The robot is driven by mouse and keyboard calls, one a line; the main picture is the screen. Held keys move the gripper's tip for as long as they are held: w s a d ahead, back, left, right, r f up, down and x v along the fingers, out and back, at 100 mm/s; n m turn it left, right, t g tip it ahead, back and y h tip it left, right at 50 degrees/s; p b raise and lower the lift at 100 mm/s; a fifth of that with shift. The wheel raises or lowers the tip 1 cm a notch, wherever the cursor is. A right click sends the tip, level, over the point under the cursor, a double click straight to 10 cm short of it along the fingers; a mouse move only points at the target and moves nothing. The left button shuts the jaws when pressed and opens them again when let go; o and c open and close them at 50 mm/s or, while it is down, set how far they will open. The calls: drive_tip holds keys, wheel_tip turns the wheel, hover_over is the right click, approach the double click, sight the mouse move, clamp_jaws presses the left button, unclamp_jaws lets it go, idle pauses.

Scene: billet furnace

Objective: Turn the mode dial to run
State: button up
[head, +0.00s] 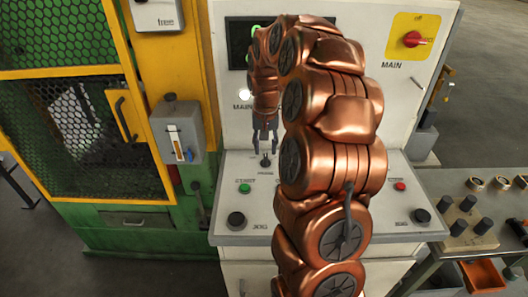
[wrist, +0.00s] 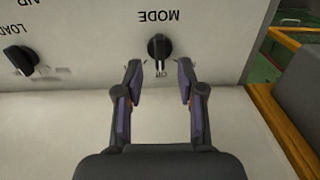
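The mode dial (wrist: 159,46) is a small black knob on the white panel, with the word MODE upside down above it in the wrist view. Its grip bar looks roughly upright there; small marks around it are too small to read. In the head view the dial (head: 265,161) sits on the console, just below my gripper (head: 265,146). My gripper (wrist: 160,78) is open and empty in the wrist view. Its two fingers stand apart, one either side of the dial's line, with the dial just beyond the tips. I see no contact.
A second black knob (wrist: 20,60), marked LOAD AIR, is left in the wrist view. On the console are a green button (head: 245,188), a red button (head: 400,186) and black knobs (head: 236,220). A red MAIN switch (head: 412,39) is upper right. My arm hides the console's middle.

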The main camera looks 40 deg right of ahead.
sight(265, 158)
drive_tip(key=shift+f+p, duration=0.45)
drive_tip(key=shift+f, duration=1.45)
clamp_jaws()
